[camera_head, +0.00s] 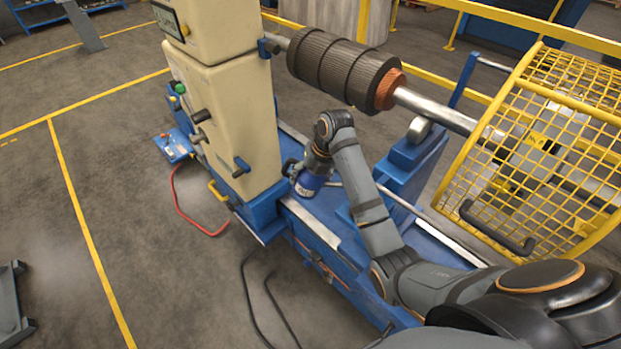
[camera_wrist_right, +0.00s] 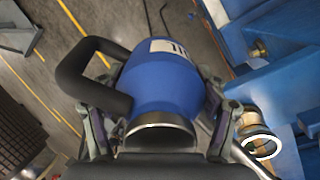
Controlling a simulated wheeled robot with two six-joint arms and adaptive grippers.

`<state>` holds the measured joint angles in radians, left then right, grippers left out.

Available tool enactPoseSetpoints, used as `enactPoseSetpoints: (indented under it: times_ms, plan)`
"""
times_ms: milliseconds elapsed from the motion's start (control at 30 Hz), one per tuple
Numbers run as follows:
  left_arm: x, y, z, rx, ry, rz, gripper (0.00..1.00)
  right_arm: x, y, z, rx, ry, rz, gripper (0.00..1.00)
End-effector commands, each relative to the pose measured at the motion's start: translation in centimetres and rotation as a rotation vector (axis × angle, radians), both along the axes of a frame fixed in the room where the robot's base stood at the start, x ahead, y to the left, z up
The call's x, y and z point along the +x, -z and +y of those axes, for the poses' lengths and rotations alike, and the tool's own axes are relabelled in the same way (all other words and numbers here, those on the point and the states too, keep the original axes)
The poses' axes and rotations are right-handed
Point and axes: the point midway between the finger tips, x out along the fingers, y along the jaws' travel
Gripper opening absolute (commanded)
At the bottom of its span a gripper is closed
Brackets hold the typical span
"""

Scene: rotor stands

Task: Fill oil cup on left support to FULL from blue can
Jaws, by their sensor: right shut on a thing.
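My right gripper (camera_head: 308,163) is shut on a blue can (camera_head: 309,184) low beside the cream machine column. In the right wrist view, the blue can (camera_wrist_right: 162,80) has a pale label, a black handle and a metal collar. The fingers of my right gripper (camera_wrist_right: 160,120) lie on both sides of it. A small brass-coloured cup-like fitting with a white ring (camera_wrist_right: 258,130) is just right of the right-hand finger, by blue metalwork; it looks like the oil cup. Its oil level cannot be told. The can's spout is hidden. My left gripper is not in view.
The cream machine column (camera_head: 234,120) stands left of the can. A dark ribbed rotor (camera_head: 335,68) on a shaft is above and behind my right arm. A blue support (camera_head: 408,160) and a yellow mesh guard (camera_head: 545,150) are to the right. Floor at left is mostly clear.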

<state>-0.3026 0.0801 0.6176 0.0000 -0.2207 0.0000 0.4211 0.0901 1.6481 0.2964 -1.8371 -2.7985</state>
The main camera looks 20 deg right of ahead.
Motion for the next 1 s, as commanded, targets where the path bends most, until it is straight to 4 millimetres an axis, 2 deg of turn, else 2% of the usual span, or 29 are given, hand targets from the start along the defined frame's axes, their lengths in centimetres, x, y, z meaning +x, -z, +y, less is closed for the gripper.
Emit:
enactPoseSetpoints:
  times_ms: [33,233,400,1000]
  plan:
    - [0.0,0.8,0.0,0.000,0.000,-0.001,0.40,0.0,0.5,0.0,0.010,0.001,-0.012,0.11]
    - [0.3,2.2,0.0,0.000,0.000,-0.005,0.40,0.2,1.0,0.2,0.056,0.001,-0.056,0.11]
    - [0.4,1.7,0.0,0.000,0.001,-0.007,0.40,0.2,0.5,0.2,0.057,0.000,-0.055,0.11]
    - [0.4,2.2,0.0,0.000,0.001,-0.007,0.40,0.4,0.6,0.4,0.107,0.000,-0.110,0.11]
